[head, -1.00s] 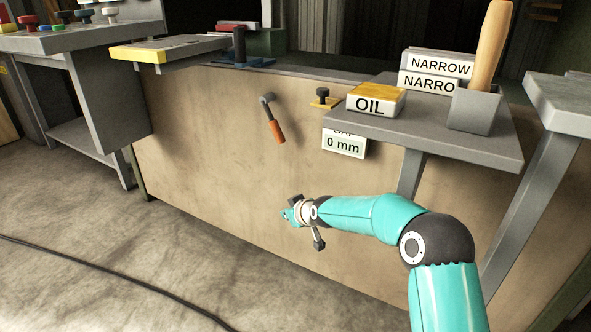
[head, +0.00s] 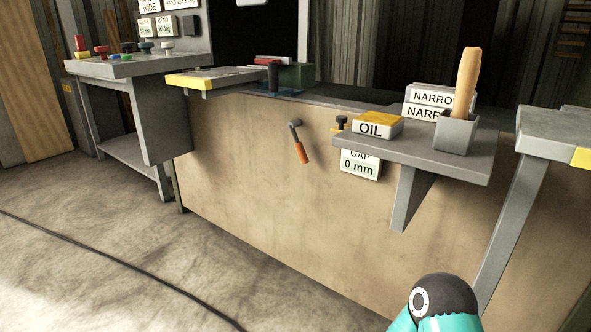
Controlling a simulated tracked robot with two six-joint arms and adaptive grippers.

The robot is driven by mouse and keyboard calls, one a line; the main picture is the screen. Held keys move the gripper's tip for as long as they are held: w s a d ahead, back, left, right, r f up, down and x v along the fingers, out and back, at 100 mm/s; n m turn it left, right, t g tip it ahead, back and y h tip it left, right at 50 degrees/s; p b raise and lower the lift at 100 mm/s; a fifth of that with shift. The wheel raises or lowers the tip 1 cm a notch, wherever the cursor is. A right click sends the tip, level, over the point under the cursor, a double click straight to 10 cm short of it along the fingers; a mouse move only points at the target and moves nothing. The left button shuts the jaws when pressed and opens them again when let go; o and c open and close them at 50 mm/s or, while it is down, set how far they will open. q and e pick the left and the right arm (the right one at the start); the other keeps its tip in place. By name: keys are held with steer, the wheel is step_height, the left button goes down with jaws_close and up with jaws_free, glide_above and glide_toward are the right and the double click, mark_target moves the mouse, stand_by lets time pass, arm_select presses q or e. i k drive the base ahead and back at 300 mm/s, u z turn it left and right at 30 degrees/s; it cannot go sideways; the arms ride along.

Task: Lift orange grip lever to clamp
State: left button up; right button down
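The orange grip lever (head: 301,153) is on the front face of the tan bench panel (head: 250,190). Its grey arm starts at a pivot near the panel's upper part, and the orange grip hangs down, tilted slightly right. Nothing touches it. Part of my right arm shows at the bottom right edge, but its gripper is out of view. My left gripper is not in view.
A yellow-edged plate (head: 188,81) juts out at upper left. A cable (head: 120,272) crosses the floor.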

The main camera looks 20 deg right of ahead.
mark_target(294, 123)
steer(key=z, duration=0.35)
steer(key=i, duration=1)
steer(key=u, duration=0.35)
